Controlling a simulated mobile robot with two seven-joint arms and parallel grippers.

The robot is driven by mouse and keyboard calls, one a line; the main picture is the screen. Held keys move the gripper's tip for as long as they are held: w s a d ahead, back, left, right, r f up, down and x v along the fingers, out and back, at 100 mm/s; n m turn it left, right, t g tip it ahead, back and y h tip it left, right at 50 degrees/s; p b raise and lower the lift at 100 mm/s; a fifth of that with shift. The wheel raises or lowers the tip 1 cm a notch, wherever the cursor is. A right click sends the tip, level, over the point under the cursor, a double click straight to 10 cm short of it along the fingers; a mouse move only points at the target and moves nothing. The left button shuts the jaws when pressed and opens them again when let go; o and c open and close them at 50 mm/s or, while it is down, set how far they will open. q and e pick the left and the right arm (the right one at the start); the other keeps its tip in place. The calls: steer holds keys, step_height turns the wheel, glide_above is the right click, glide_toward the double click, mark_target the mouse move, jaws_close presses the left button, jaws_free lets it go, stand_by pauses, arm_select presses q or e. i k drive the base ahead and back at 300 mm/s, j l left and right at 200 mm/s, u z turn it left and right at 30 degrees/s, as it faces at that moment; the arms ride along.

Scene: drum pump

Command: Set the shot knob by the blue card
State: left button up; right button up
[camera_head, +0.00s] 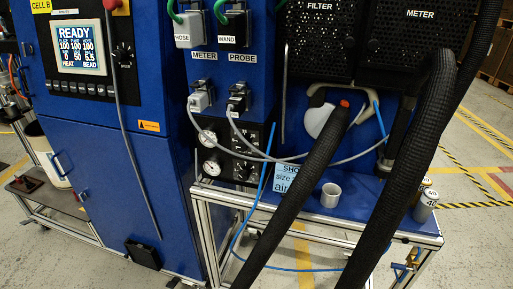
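The blue card (285,179) stands at the left of the blue shelf top, its text partly hidden by a thick black hose; "SHO", "size" and "air" can be read. No knob is clearly labelled as the shot knob. Black round controls (244,171) sit beside small gauges (211,168) on the dark panel left of the card, too small to read. Another black knob (123,52) is on the blue cabinet's front, right of the screen (79,45), which shows "READY". Neither of my grippers is in view.
Thick black hoses (306,180) (414,150) cross in front of the shelf. A white cup (330,195) and small canisters (426,206) stand on the blue shelf (360,205). Grey cables and a blue tube (262,190) hang near the dark panel. A white-handled tool (318,118) is behind.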

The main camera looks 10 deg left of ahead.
mark_target(242, 146)
steer(key=i+l, duration=0.5)
steer(key=l, duration=0.25)
steer(key=i+l, duration=0.25)
steer(key=l+u, duration=0.05)
steer(key=l, duration=0.05)
